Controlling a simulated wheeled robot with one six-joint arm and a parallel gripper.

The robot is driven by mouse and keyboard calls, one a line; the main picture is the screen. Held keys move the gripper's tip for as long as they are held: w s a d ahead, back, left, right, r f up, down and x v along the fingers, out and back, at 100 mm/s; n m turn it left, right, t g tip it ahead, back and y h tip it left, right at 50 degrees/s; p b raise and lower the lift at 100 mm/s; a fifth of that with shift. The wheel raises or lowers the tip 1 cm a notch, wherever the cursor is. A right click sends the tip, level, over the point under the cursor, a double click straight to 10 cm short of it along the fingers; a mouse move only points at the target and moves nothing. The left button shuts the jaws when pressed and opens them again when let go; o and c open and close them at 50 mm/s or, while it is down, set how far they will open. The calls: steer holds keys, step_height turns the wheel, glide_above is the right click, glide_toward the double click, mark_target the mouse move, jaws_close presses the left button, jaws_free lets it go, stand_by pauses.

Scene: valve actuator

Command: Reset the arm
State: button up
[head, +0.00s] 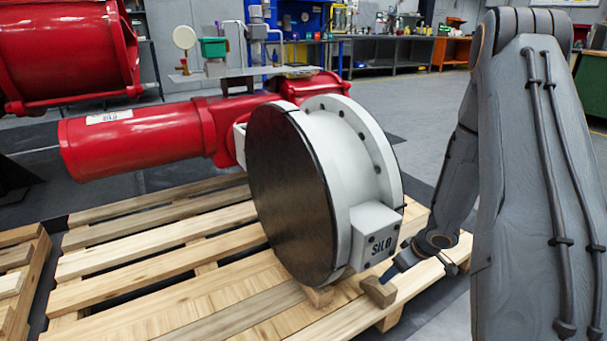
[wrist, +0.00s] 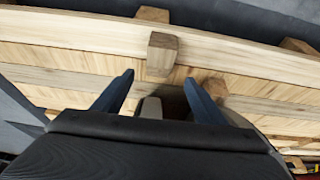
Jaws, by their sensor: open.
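My gripper (wrist: 158,98) shows in the wrist view with its two dark blue fingers apart and nothing held between them. Its fingers point at a small wooden block (wrist: 163,55) on the pallet's outer plank. In the head view my gripper (head: 388,274) is low at the right, beside the wooden block (head: 379,292) and just below the white box marked SILO (head: 376,236). I cannot tell whether a finger touches the block. My arm comes down from the right side of the head view.
A large valve with a dark disc (head: 290,195) and white flange rests on a wooden pallet (head: 160,262). Its red actuator cylinder (head: 140,140) extends left. Another red cylinder (head: 65,50) is at upper left. Workbenches (head: 390,52) stand far back. Grey floor is open behind the valve.

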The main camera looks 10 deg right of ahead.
steer(key=s+a+r+n+g+h+b, duration=0.15)
steer(key=s+a+r, duration=0.5)
steer(key=a, duration=0.65)
steer(key=s+a+r+n+g+h, duration=0.1)
steer(key=s+a+r+n+h, duration=0.15)
steer(key=a+r, duration=0.85)
steer(key=s+a+r+m+g+y+p, duration=0.1)
steer(key=s+a+r+y, duration=0.1)
steer(key=s+a+r, duration=0.65)
steer(key=s+a+r+m+g+y+p, duration=0.15)
steer(key=s+a+r, duration=0.35)
steer(key=s+a, duration=0.5)
steer(key=d+r+m+p, duration=0.2)
steer(key=d+r+p, duration=0.8)
steer(key=p, duration=0.6)
steer(key=s+d+r+m+h+p, duration=0.1)
steer(key=d+r+m+p, duration=0.2)
steer(key=d+r+p, duration=0.8)
step_height(320, 180, up, 4)
steer(key=p, duration=0.5)
steer(key=shift+r+t, duration=0.25)
steer(key=shift+t, duration=0.15)
